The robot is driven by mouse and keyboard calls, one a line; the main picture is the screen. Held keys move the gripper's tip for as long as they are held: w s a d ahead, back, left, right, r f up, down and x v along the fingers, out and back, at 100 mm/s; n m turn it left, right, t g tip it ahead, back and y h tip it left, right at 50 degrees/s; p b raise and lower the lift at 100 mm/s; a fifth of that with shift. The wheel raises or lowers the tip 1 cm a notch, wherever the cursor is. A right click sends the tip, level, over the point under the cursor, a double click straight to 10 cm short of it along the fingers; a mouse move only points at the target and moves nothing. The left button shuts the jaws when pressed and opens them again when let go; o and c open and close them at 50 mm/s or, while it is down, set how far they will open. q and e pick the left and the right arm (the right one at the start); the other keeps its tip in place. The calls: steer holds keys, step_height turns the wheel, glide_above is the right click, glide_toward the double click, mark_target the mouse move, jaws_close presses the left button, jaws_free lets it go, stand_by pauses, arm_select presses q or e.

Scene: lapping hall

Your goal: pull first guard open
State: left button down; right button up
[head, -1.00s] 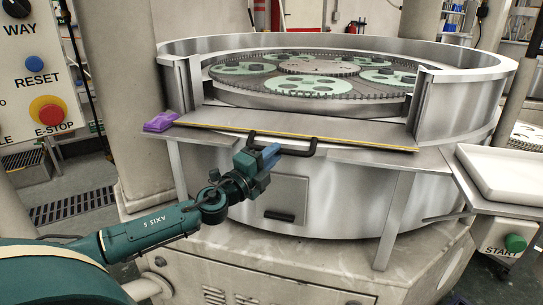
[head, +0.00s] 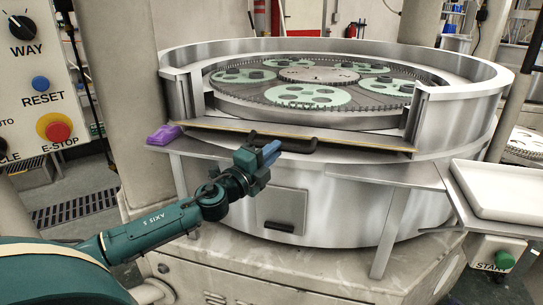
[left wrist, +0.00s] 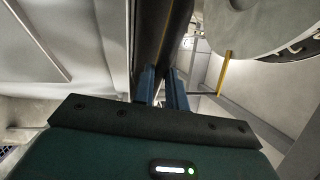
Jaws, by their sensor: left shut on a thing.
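The first guard (head: 215,130) is a metal panel with a yellow edge across the front gap of the round machine wall in the head view. It sits low in the gap, and the plate with green carriers (head: 310,95) shows behind it. A dark bar handle (head: 302,145) is on the guard. My left gripper (head: 268,154) is shut on this handle, with blue fingers. In the left wrist view the fingers (left wrist: 163,88) close at a dark bar (left wrist: 165,35). The exact grip contact is partly hidden. My right gripper is not in view.
A metal shelf (head: 370,172) runs below the guard, with a purple block (head: 164,135) at its left end. A white tray (head: 500,188) stands at the right above a green START button (head: 504,260). A control panel (head: 35,75) with a red E-STOP is at the left.

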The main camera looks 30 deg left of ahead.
arm_select(q)
step_height(320, 180, up, 2)
steer(key=shift+w+r, duration=0.15)
steer(key=shift+r, duration=0.05)
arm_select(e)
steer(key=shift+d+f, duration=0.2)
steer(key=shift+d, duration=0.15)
arm_select(q)
steer(key=c, duration=1.4)
jaws_free()
steer(key=shift+f, duration=0.1)
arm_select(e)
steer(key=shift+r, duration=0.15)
arm_select(q)
steer(key=shift+f, duration=0.1)
steer(key=b+v, duration=0.2)
steer(key=v, duration=1.1)
steer(key=shift+b, duration=0.4)
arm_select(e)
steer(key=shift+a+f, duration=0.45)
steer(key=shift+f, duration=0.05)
